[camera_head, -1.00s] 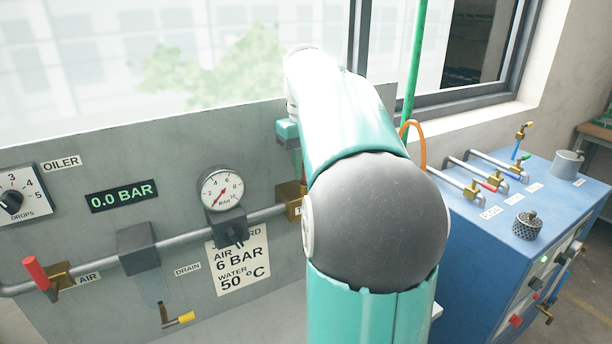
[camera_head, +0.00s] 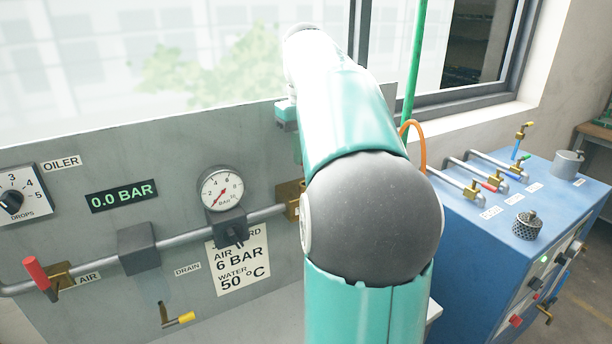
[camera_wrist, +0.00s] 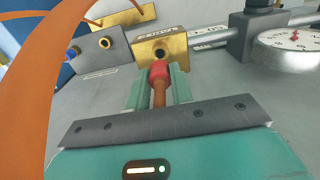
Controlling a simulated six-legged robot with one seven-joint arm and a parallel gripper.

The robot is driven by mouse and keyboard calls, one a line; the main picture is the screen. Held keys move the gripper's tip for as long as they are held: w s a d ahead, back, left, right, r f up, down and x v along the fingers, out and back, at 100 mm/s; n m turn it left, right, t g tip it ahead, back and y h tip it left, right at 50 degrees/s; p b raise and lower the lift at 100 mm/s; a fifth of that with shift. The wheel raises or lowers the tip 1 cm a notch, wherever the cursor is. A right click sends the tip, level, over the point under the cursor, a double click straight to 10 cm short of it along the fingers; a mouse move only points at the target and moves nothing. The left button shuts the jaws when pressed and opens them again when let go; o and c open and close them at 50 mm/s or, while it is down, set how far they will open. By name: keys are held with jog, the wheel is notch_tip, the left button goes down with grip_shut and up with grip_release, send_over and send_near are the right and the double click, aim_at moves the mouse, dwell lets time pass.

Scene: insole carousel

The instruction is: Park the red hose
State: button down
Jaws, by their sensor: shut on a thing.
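In the wrist view my gripper (camera_wrist: 158,88) has its two green fingers closed around a hose end with a red collar (camera_wrist: 159,70) and a reddish-brown stem. The red collar points toward a brass block (camera_wrist: 178,46) with a dark round hole. The collar overlaps the block's lower edge in this view; I cannot tell whether they touch. A thick orange hose (camera_wrist: 40,85) curves down the left side of the wrist view. In the head view my arm hides the gripper's fingertips and the held end; an orange loop (camera_head: 421,140) shows behind the arm.
A grey plate (camera_wrist: 88,52) with brass-ringed holes stands left of the block in the wrist view. A pressure gauge (camera_head: 221,189) sits on the panel pipe, and the display (camera_head: 123,195) reads 0.0 BAR. A blue cabinet (camera_head: 480,260) with several taps stands at right.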

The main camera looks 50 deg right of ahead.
jog(key=shift+r, duration=0.65)
dwell(0.3)
jog(key=shift+r, duration=3.5)
